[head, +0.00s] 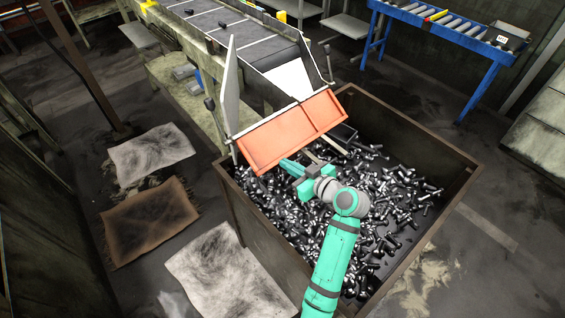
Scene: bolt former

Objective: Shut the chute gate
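The chute gate (293,130) is an orange-red framed panel at the lower end of the chute. My gripper (299,167), teal and grey, is just below the gate's lower edge, over the bolts. Its fingertips are close to that edge; I cannot tell whether they touch it. The fingers are too small and overlapped to show whether they are open.
A brown metal bin (420,128) full of dark bolts (385,190) surrounds my gripper. A conveyor (225,25) feeds the chute from behind. A blue roller stand (450,30) is at the back right. Stained mats (150,218) lie on the left floor. The right floor is mostly clear.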

